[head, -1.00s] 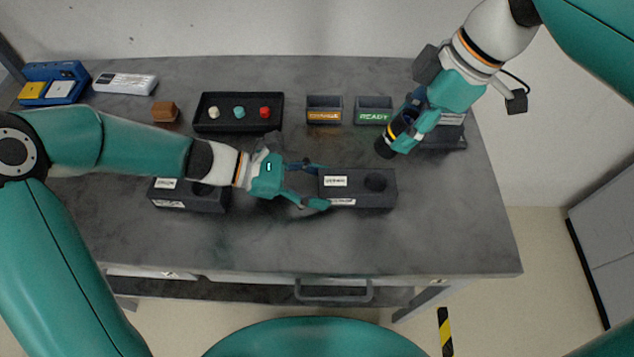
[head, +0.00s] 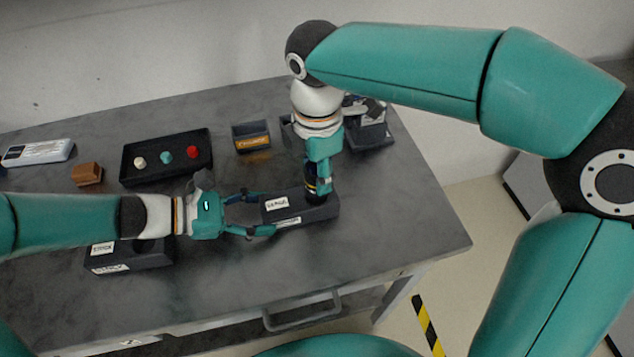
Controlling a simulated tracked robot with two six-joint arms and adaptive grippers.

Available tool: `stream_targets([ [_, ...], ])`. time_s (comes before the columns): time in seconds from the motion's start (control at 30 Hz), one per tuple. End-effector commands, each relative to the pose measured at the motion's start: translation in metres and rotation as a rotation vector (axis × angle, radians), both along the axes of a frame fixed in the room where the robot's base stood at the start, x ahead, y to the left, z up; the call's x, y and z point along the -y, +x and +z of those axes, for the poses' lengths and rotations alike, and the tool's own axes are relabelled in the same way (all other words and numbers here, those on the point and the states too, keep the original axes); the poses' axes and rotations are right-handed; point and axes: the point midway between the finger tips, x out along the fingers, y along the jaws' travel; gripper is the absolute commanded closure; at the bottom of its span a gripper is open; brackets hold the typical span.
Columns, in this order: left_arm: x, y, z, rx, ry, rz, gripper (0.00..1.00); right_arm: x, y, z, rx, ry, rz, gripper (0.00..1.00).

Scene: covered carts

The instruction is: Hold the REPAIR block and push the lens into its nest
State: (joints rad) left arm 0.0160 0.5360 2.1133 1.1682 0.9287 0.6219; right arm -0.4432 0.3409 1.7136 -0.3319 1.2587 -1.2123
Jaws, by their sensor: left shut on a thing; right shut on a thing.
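A dark rectangular block (head: 297,212) with white labels lies on the grey bench; its lettering is too blurred to read surely. My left gripper (head: 263,213) is shut on its left end, one finger along each long side. My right gripper (head: 319,180) points down over the block's right end and is shut on the lens (head: 313,187), a dark cylinder with a yellow band. The lens stands about upright at the round nest seen earlier in that end. The nest is now hidden, so I cannot tell how deep the lens sits.
A second dark labelled block (head: 128,262) lies to the left, partly behind my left arm. Behind are a black tray (head: 133,176) with three coloured pieces, a brown block (head: 87,175), an orange-labelled bin (head: 251,136) and a dark stand (head: 372,138). The bench (head: 400,220) is clear at right.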

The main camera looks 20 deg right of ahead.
Motion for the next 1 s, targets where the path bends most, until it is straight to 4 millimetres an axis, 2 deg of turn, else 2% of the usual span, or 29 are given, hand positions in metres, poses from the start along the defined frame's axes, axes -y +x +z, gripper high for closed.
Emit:
stream_targets([
  [0.3,0.0,0.0,0.0,0.0,0.001,0.0,0.74,0.0,0.0,-0.036,-0.001,0.0,-0.001,1.0],
  [0.67,0.0,0.0,0.0,-0.001,0.001,0.001,0.74,0.0,0.0,-0.04,0.001,0.001,-0.001,1.0],
  [0.7,0.0,0.0,0.0,-0.001,0.001,0.001,0.74,0.0,0.0,-0.041,0.001,0.001,-0.001,0.58],
  [0.83,0.0,0.0,0.0,-0.001,0.0,0.001,0.74,0.0,0.0,-0.041,0.001,0.001,-0.001,0.37],
  [1.0,0.0,0.0,0.0,-0.001,0.0,0.001,0.74,0.0,0.0,-0.04,0.001,0.001,-0.001,0.35],
])
